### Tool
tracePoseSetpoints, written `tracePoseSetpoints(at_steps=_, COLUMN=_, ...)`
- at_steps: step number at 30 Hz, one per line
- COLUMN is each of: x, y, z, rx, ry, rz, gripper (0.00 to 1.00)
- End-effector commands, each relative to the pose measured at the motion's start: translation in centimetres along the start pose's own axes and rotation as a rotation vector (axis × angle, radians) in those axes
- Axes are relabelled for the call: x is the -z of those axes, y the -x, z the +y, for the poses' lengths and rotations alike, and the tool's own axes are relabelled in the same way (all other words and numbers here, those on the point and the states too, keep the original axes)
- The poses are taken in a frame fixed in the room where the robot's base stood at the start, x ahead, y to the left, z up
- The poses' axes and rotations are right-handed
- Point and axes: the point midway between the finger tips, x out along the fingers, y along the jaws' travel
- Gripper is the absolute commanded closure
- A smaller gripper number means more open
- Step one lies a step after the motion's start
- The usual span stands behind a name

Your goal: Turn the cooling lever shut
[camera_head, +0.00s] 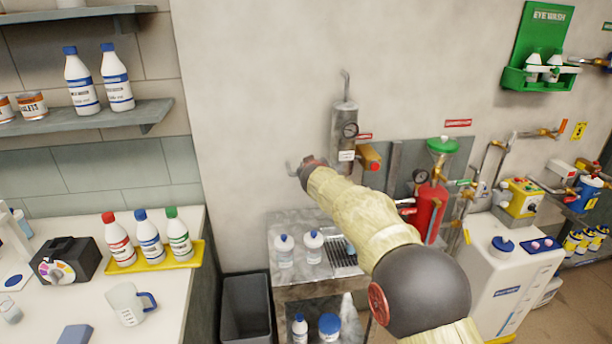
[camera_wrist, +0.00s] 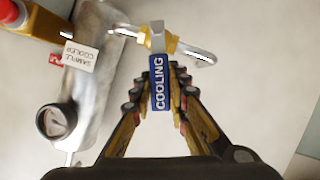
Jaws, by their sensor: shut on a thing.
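The cooling lever (camera_wrist: 158,84) is a blue handle with white COOLING lettering, mounted on a brass valve body (camera_wrist: 160,42) on a silver pipe. In the wrist view it lies between the fingers of my gripper (camera_wrist: 160,77), which is shut on it. The lever runs down the picture from the valve, across the pipe's line. In the head view my gripper (camera_head: 310,172) is at the wall, left of the sample cooler, and hides the lever. The sample cooler (camera_head: 344,125) is a grey metal cylinder with a gauge; it also shows in the wrist view (camera_wrist: 95,80).
A red-knobbed brass valve (camera_head: 369,157) is right of the cooler. A red cylinder (camera_head: 431,210) with a green top stands further right. A metal stand (camera_head: 287,287) with bottles is below my arm. A grey bin (camera_head: 246,305) and a white counter (camera_head: 187,295) are left.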

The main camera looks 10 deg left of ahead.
Motion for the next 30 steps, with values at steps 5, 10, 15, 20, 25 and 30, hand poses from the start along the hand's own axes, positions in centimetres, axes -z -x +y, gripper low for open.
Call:
tracePoseSetpoints(at_steps=5, x=0.2, y=-0.4, z=1.4, rx=0.052, ry=-0.134, rz=-0.004, gripper=1.00)
tracePoseSetpoints(at_steps=10, x=0.1, y=-0.5, z=2.0, rx=0.092, ry=-0.233, rz=-0.005, gripper=1.00)
tracePoseSetpoints(at_steps=15, x=-0.2, y=-0.6, z=2.3, rx=0.120, ry=-0.301, rz=-0.005, gripper=1.00)
tracePoseSetpoints(at_steps=20, x=-0.4, y=-0.6, z=2.5, rx=0.135, ry=-0.335, rz=-0.005, gripper=1.00)
tracePoseSetpoints(at_steps=25, x=-0.6, y=-0.7, z=2.5, rx=0.140, ry=-0.348, rz=-0.007, gripper=1.00)
tracePoseSetpoints(at_steps=30, x=-0.7, y=-0.8, z=2.5, rx=0.141, ry=-0.350, rz=-0.007, gripper=1.00)
